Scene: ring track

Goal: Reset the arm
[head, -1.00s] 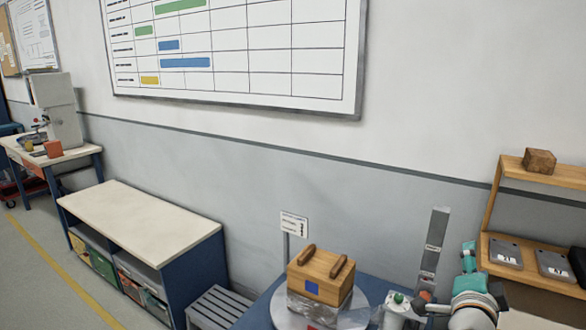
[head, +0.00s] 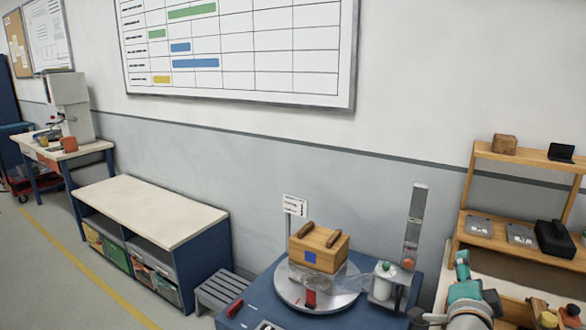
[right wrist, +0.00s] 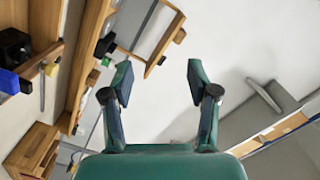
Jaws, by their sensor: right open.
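My right arm comes in at the bottom right of the head view, and its teal right gripper (head: 461,265) is near the front of the wooden shelf rack (head: 463,190). In the right wrist view the right gripper (right wrist: 158,82) is open. Its two fingers are spread wide with nothing between them. Behind them are a pale wall and, at the left, wooden shelving (right wrist: 85,62) seen tilted. My left gripper is in neither view.
A wooden box (head: 330,243) with two handles sits on a round turntable (head: 345,298) on a blue table (head: 250,313). A white post device (head: 385,285) and upright grey bar (head: 414,222) stand beside it. A low bench (head: 150,210) is at the left.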

